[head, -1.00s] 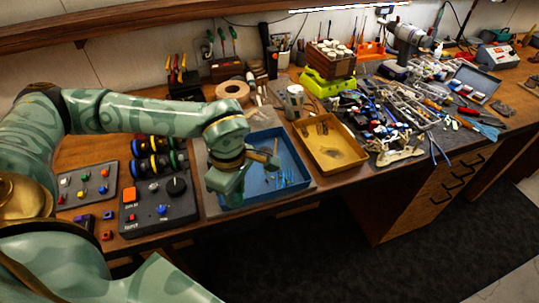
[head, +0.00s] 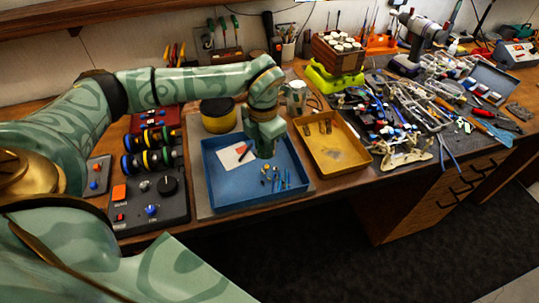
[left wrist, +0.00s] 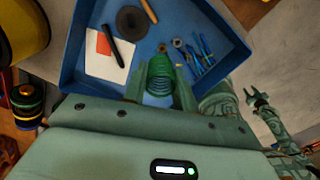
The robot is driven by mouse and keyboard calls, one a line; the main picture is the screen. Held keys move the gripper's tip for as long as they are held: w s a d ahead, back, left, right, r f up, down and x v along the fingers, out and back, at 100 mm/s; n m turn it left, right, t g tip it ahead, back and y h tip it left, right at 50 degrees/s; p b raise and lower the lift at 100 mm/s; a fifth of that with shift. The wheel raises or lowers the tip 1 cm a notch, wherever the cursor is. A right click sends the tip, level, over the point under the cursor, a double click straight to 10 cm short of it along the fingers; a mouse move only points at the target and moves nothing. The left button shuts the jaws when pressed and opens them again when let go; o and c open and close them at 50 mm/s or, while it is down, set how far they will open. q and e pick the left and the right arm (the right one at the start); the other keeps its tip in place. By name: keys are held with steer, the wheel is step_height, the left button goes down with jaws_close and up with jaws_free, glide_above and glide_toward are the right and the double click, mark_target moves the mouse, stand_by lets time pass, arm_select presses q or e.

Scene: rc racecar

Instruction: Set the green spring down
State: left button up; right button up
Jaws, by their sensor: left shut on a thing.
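The green spring (left wrist: 160,74) shows in the left wrist view between the two fingers of my left gripper (left wrist: 160,92), which is shut on it. In the head view my left gripper (head: 264,150) points down over the right part of the blue tray (head: 208,168), and the spring cannot be made out there. I cannot tell whether the spring touches the tray floor. In the left wrist view a patterned green arm at the right ends in a small spread claw, my right gripper (left wrist: 256,96), empty and away from the tray.
The blue tray holds a white and red card (left wrist: 104,54), a dark disc (left wrist: 133,22), a black pen and several small blue parts (left wrist: 202,52). A yellow tray (head: 318,160) stands at its right. A yellow and black cylinder (head: 218,116) and a control box (head: 153,197) are near its left side.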

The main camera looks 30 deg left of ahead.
mark_target(269, 165)
arm_select(q)
steer(key=shift+w+d+f, duration=0.2)
steer(key=shift+w+f, duration=0.6)
steer(key=shift+f, duration=0.3)
steer(key=shift+w+f+b, duration=0.1)
steer(key=shift+f+b, duration=0.3)
steer(key=shift+f, duration=1.25)
steer(key=shift+f, duration=0.1)
steer(key=o, duration=0.9)
steer(key=shift+r+p, duration=0.85)
steer(key=shift+r, duration=5.3)
